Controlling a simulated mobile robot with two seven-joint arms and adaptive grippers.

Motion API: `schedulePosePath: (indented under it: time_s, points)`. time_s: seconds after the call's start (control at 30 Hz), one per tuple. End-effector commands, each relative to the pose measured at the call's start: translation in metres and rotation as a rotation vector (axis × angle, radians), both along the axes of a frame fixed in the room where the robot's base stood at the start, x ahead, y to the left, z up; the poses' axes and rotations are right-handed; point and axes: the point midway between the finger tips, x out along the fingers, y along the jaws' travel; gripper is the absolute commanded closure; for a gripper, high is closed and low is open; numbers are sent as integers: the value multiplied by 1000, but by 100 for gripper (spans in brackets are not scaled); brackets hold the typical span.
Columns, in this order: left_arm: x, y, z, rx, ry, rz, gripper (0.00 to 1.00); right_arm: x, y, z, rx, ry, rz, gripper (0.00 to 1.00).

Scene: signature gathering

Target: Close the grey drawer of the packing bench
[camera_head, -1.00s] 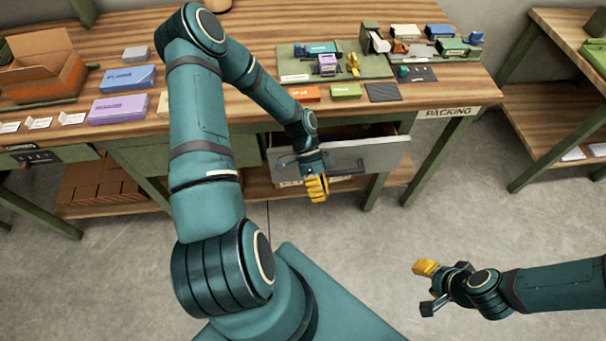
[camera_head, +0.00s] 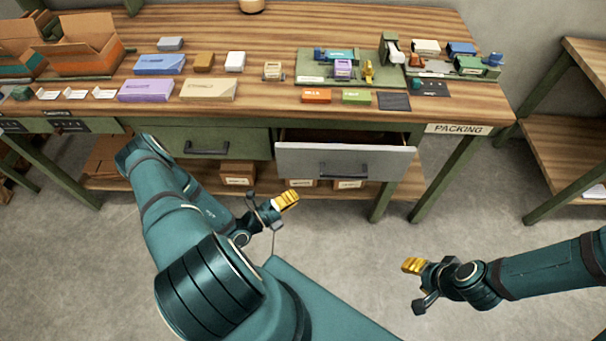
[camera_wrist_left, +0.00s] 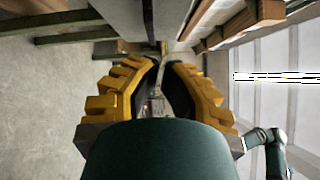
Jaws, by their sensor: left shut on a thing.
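The packing bench's grey drawer (camera_head: 308,160) is pulled out in the head view. A dark strip of its inside shows above the front, and its dark bar handle (camera_head: 343,171) is on that front. My left gripper (camera_head: 288,200) is in front of and below the drawer's left part, apart from the handle in the picture. In the left wrist view its yellow fingers (camera_wrist_left: 161,66) come together at the tips. What is between them I cannot make out. My right gripper (camera_head: 413,266) is over the floor at the lower right, away from the bench. Its finger opening is unclear.
A closed green drawer (camera_head: 225,143) is left of the grey one. Small boxes and tools cover the bench top (camera_head: 275,45), with a brown carton (camera_head: 95,50) at left. Boxes stand on the lower shelf. Another bench (camera_head: 565,140) is at right. The floor (camera_head: 370,255) ahead is clear.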

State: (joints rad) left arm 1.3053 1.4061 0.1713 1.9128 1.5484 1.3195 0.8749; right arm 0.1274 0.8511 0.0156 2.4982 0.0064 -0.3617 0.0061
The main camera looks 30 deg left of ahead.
Motion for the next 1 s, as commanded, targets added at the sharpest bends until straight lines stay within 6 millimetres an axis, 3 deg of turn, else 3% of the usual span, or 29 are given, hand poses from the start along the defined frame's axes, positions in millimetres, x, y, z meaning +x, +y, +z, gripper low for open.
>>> schedulePosePath:
  time_s: [0.13,0.33,0.8,1.0]
  points:
    - [-6,14,-16,-150,91,105,100,0,0,0,0,-1,0,53]
    - [6,14,-19,-180,107,124,100,0,0,0,0,0,0,53]
    - [91,-7,-19,-176,105,120,100,-1,0,-5,0,3,2,53]
    - [115,8,-19,-174,104,121,100,-3,0,-8,2,6,4,53]
